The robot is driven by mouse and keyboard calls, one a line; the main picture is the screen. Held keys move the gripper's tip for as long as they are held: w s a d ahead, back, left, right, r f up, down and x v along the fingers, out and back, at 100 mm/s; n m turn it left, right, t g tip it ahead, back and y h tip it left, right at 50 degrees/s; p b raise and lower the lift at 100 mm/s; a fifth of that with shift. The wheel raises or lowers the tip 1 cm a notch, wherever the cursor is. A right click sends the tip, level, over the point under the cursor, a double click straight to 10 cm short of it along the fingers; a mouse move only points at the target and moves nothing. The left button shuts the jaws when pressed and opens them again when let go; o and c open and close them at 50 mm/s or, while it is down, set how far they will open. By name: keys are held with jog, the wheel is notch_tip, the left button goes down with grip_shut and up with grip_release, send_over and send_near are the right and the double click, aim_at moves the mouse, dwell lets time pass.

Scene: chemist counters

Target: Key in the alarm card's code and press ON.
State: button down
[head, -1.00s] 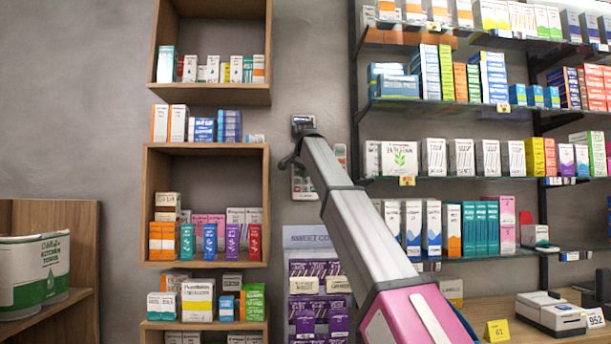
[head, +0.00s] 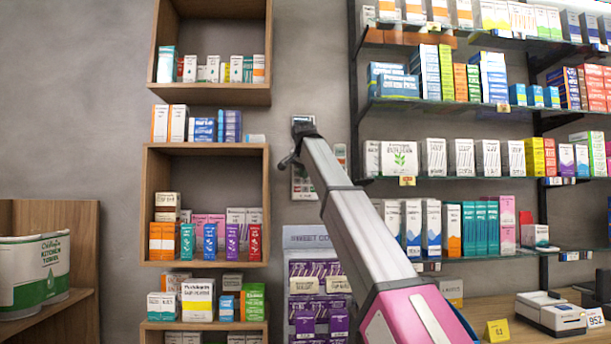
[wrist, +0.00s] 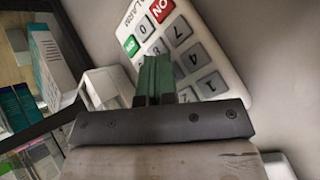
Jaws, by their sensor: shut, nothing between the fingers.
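The alarm keypad (wrist: 188,55) is white, tilted in the wrist view, with the word ALARM near its top left. In the head view the keypad (head: 303,186) hangs on the wall, partly covered by my arm. A small white panel (head: 341,158), perhaps the card, is beside it, unreadable.
Wooden shelves (head: 208,149) with boxes stand left of the keypad, and glass shelves (head: 450,180) with boxes stand right. A purple-boxed display stand (head: 305,238) is below it.

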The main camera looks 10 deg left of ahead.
jog(key=shift+s+d, duration=0.2)
jog(key=shift+s, duration=0.5)
jog(key=s, duration=0.2)
jog(key=s+d, duration=0.1)
jog(key=s, duration=0.1)
jog(key=shift+s+d, duration=0.1)
jog(key=shift+s, duration=0.3)
dwell(2.6)
jog(key=v, duration=0.4)
jog(key=shift+s+d, duration=0.3)
jog(key=shift+s, duration=0.2)
jog(key=shift+w, duration=0.1)
